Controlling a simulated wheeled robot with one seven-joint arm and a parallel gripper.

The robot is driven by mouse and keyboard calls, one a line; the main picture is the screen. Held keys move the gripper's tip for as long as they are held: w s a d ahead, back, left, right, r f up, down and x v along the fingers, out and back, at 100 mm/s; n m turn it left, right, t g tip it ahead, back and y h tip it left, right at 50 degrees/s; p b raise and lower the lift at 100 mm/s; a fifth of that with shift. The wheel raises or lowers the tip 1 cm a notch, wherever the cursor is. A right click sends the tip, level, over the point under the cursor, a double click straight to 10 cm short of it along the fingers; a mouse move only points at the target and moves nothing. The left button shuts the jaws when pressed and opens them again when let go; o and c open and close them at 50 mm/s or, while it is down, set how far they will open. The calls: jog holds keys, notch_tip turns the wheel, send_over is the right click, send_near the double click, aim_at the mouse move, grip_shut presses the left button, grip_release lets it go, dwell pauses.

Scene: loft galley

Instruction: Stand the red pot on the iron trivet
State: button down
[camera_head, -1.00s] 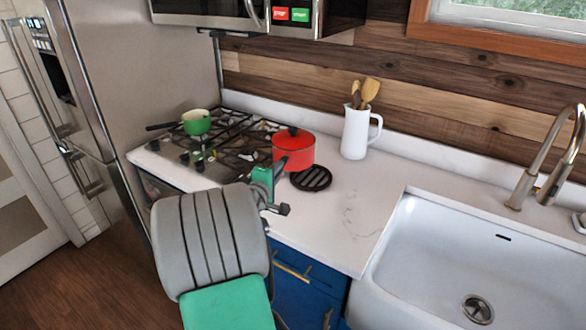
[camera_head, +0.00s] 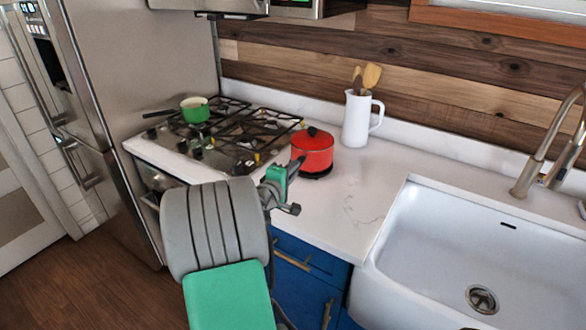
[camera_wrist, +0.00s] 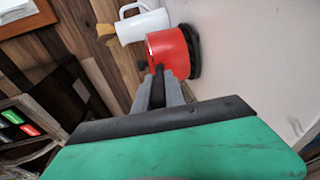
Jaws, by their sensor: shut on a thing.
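The red pot (camera_head: 314,153), with its lid and dark knob on, is upright over the black iron trivet (camera_head: 320,174). Only the trivet's front edge shows below the pot; the pot hides the rest. In the wrist view the pot (camera_wrist: 168,48) is close against the trivet (camera_wrist: 193,52), with no clear gap; I cannot tell whether its full weight rests there. My gripper (camera_wrist: 162,88) is shut on the pot's dark handle. In the head view my arm partly hides the handle.
A white jug (camera_head: 357,119) with wooden utensils stands just behind the pot. The gas hob (camera_head: 235,130) with a green pan (camera_head: 194,110) is to the left. The white sink (camera_head: 470,235) is to the right, with bare counter (camera_head: 350,205) between.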

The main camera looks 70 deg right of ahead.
jog(key=shift+f+b, duration=0.25)
jog(key=shift+b, duration=0.1)
dwell(0.5)
